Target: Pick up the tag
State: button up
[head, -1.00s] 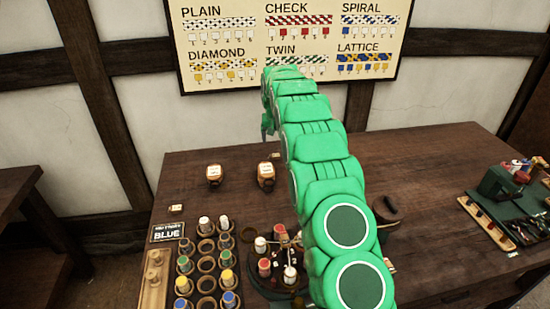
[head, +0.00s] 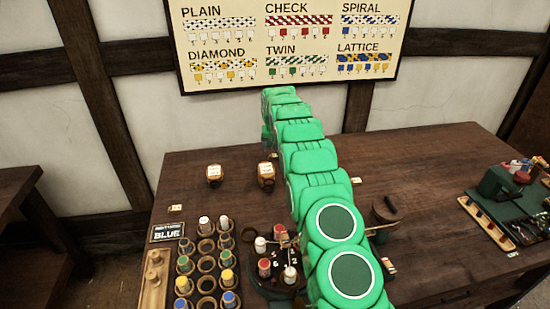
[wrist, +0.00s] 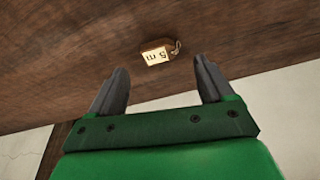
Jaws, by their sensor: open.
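A small tag (wrist: 155,57) marked "5 m", pale with a brown edge and a short string loop, lies on the dark wooden table in the wrist view. My gripper (wrist: 164,84) is open and empty. Its two grey fingers stand apart, with the tag beyond their tips and roughly centred between them, not touched. In the head view my green arm reaches over the table and hides most of the gripper. Small pale labels show there on the table, and I cannot tell which is this tag.
The table (head: 440,190) has bare room right of my arm. Nearer are a rack of colored bobbins (head: 206,262) and a round bobbin stand (head: 268,285). A green tool (head: 497,182) stands at right.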

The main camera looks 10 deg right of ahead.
aim_at(275, 156)
jog(key=shift+x, duration=2.2)
jog(key=shift+s+d, duration=0.1)
jog(key=shift+s, duration=0.05)
jog(key=c, duration=1.1)
